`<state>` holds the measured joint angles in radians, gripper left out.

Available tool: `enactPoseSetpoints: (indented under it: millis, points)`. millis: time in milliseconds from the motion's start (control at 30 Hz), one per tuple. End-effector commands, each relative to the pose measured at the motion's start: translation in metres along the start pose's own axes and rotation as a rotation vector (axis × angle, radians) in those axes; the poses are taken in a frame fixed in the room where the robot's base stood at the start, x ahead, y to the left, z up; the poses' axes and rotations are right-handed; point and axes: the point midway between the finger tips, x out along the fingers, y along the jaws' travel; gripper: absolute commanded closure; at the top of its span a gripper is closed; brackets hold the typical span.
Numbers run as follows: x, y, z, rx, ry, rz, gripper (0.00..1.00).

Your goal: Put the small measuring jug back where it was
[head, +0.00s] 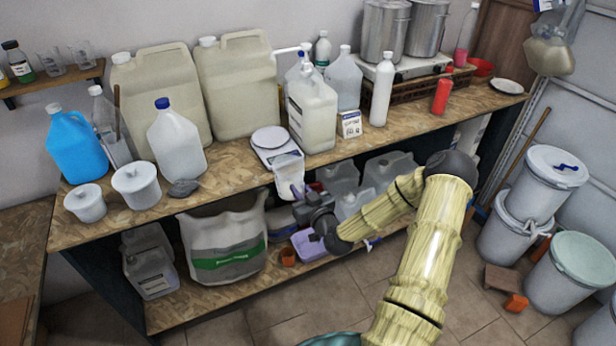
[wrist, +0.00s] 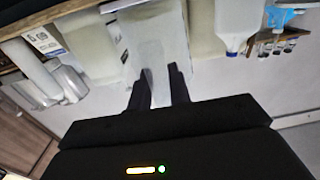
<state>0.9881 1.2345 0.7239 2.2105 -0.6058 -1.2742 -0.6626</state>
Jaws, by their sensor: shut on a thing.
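The small measuring jug is a translucent, whitish vessel (head: 289,168) at the front edge of the wooden counter in the head view, just in front of the kitchen scale (head: 270,138). It looks upright. Whether its base touches anything is unclear. My gripper (head: 300,194) is at its lower near side and shut on it. In the wrist view the jug (wrist: 155,38) fills the upper middle, and the two dark fingers of my gripper (wrist: 160,86) are on either side of a narrow pale part of it, probably its handle.
Behind the scale stand a pump bottle (head: 313,112) and large beige drums (head: 238,80). A small box (head: 350,124) is to the right, a dark scoop-like thing (head: 184,188) to the left. The counter front (head: 225,178) between scoop and scale is bare. The lower shelf holds several containers.

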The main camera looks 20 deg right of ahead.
Motion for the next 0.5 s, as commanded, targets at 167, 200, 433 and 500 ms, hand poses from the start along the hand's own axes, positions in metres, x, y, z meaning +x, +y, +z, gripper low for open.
enactPoseSetpoints:
  millis: [167, 200, 433, 500]
  points:
    - [-0.008, -0.026, 0.031, 0.009, 0.002, -0.008, 1.0]
    - [-0.01, -0.032, 0.036, 0.009, 0.004, -0.007, 1.0]
    - [-0.022, -0.063, 0.067, 0.012, 0.01, 0.003, 1.0]
    - [-0.026, -0.073, 0.075, 0.014, 0.012, 0.01, 1.0]
